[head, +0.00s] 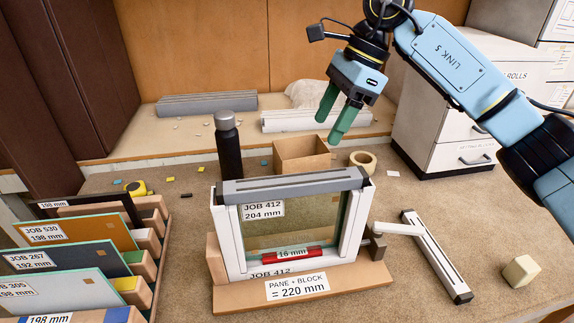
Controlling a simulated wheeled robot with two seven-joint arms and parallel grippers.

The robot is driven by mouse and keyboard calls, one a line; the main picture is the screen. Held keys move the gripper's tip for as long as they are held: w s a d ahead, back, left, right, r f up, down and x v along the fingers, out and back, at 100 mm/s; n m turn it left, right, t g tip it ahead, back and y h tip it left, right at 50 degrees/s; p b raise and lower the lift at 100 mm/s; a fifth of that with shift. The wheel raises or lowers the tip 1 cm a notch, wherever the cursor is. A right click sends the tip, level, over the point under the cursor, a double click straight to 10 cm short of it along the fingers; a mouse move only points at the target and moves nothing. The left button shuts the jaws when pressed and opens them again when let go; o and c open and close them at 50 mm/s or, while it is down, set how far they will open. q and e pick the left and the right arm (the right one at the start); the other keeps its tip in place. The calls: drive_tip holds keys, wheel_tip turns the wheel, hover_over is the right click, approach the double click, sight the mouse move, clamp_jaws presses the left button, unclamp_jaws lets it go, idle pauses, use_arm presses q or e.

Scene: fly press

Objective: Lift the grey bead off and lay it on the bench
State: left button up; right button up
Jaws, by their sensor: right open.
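The grey bead (292,185) is a long bar lying across the top of the white frame (232,240). The frame stands upright on a wooden base (225,297) and holds a glass pane (290,222) labelled JOB 412, 204 mm. A red block (272,258) marked 16 mm sits low in the frame. My right gripper (330,128) has green fingers, is open and empty, and hangs above and behind the bead, clear of it. My left gripper is not in view.
A rack of labelled panes (70,250) stands at left. A black bottle (229,150), an open cardboard box (302,154) and a tape roll (363,161) stand behind the frame. A white-and-black bar (436,255) and a pale block (521,271) lie right. Some bench (415,197) is bare.

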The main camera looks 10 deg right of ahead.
drive_tip(key=p, duration=0.1)
approach(295, 179)
drive_tip(key=f, duration=0.2)
drive_tip(key=shift+s+f, duration=0.25)
drive_tip(key=shift+f, duration=0.15)
drive_tip(key=a+f, duration=0.1)
drive_tip(key=a+f+p, duration=0.1)
drive_tip(key=shift+w+f, duration=0.1)
drive_tip(key=shift+f, duration=0.15)
drive_tip(key=shift+p+x, duration=0.65)
drive_tip(key=shift+x, duration=0.55)
drive_tip(key=shift+w+a+f, duration=0.15)
drive_tip(key=shift+a+f, duration=0.15)
drive_tip(key=shift+f, duration=0.2)
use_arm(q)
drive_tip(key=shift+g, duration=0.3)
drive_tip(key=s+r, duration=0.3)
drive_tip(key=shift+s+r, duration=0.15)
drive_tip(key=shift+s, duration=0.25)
use_arm(e)
drive_tip(key=c, duration=1.1)
